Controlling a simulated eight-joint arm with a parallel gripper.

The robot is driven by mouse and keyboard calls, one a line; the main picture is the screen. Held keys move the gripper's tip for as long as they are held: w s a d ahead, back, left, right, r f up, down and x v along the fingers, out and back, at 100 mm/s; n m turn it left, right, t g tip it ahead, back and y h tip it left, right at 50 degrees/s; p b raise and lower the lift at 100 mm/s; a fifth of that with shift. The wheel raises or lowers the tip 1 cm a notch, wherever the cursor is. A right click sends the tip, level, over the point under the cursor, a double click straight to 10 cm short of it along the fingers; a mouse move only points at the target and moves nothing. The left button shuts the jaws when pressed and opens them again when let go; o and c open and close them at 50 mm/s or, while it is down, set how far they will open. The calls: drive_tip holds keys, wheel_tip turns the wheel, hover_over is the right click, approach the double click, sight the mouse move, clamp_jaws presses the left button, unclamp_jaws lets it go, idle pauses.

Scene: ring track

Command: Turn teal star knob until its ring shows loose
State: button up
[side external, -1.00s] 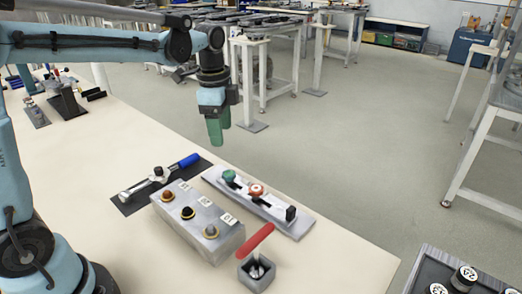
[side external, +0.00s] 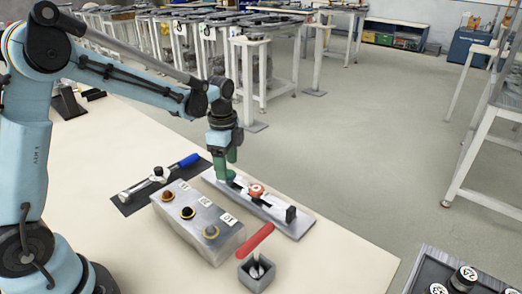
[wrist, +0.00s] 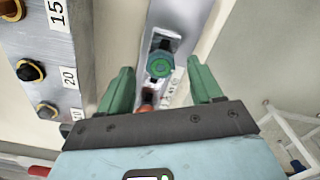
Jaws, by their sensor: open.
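The teal star knob (wrist: 160,64) sits on the metal ring track plate (side external: 268,211) and shows from above in the wrist view, with a green ring around its centre. My gripper (side external: 227,172) is over the far left end of the plate, pointing down. Its green fingers are open, spread on both sides of the knob in the wrist view (wrist: 163,84), and I see no contact. In the side view the fingers hide the knob. A red-orange knob (side external: 256,190) stands farther along the same plate; my gripper partly covers it in the wrist view.
A grey block with several knobs (side external: 222,240) and number labels stands beside the plate. A red-handled lever (side external: 260,237) on a small box is at the front. The bench edge runs behind the plate.

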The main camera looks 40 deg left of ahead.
drive_tip(key=shift+f, duration=0.95)
drive_tip(key=c, duration=1.1)
drive_tip(key=shift+o, duration=0.2)
